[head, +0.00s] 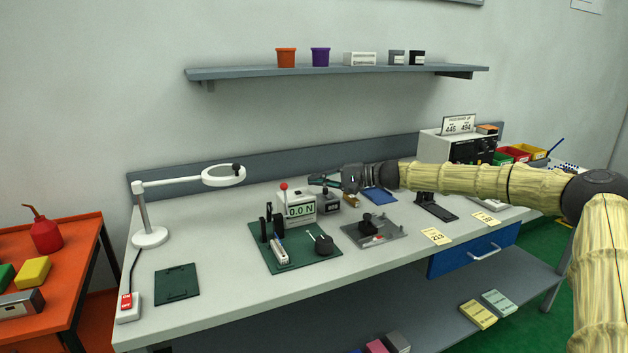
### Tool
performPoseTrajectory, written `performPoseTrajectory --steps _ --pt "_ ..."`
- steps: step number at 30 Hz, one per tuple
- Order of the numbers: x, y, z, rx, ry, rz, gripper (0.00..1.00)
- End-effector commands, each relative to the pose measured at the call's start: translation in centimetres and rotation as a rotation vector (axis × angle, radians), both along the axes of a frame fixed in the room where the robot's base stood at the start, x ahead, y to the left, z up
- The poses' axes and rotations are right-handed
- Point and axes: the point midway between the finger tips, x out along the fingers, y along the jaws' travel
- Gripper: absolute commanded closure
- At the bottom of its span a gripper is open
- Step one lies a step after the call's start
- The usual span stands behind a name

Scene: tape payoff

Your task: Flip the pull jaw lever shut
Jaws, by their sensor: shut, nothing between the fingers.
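A green baseplate (290,262) on the bench carries a force gauge (298,208) reading 0.0 N. A lever with a red ball knob (284,187) stands upright at the gauge's left. Black upright parts (268,223), a pale block (280,253) and a round black part (323,245) with a thin pale arm also sit on the plate. Which of these is the pull jaw lever is too small to tell for certain. My gripper (313,180) is shut and empty. It points left, above and behind the gauge, and appears apart from the red knob.
A grey box (327,200) stands right of the gauge. A grey plate with black parts (374,232) lies further right. A magnifier lamp (150,235) stands at the left, its head (223,177) over the bench. A shelf (340,71) hangs above.

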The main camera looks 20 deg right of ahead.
Motion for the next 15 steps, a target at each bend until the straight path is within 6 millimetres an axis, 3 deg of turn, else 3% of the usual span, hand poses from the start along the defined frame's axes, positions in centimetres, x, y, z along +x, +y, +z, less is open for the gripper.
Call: performPoseTrajectory --steps 6,15 --pt "2.0 3.0 -0.5 0.0 0.003 0.001 1.0" --pt "4.2 6.0 -1.0 0.0 0.001 0.0 1.0"
